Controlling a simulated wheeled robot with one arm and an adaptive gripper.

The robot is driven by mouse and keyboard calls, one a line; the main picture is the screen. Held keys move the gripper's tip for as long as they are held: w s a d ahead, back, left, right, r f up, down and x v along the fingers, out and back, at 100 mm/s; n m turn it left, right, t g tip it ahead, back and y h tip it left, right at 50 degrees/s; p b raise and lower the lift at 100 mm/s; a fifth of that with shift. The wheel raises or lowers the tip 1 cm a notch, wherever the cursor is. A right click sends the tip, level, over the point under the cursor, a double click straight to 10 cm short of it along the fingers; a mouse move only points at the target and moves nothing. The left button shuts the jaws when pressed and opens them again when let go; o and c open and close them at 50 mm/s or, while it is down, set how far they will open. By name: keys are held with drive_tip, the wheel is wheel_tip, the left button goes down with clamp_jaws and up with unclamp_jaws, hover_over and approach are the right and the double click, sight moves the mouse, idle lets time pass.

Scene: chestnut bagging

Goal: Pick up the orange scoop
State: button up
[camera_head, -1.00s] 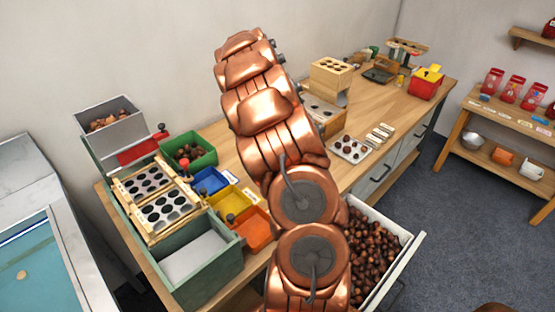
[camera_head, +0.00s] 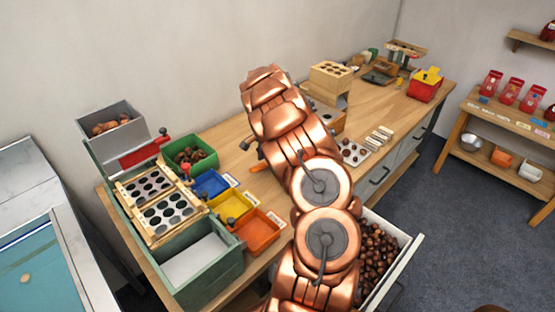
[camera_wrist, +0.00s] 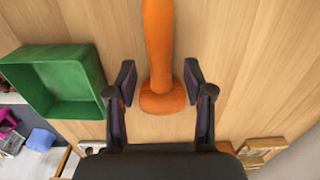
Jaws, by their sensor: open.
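The orange scoop (camera_wrist: 158,45) lies on the wooden worktop in the wrist view, its long part running up out of the top edge and its rounded, wider end toward me. My gripper (camera_wrist: 160,85) is open, with one dark finger on each side of the scoop near that rounded end. Gaps show between both fingers and the scoop. In the head view a small orange piece, likely the scoop (camera_head: 258,168), shows on the worktop beside my copper arm. My arm hides most of the gripper there.
A green container (camera_wrist: 65,85) stands left of the gripper in the wrist view. In the head view, blue (camera_head: 209,184), yellow (camera_head: 230,205) and orange (camera_head: 257,232) bins stand left of my arm. An open drawer (camera_head: 408,262) of chestnuts sticks out at front right.

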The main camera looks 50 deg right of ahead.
drive_tip(key=shift+f, duration=1.15)
clamp_jaws()
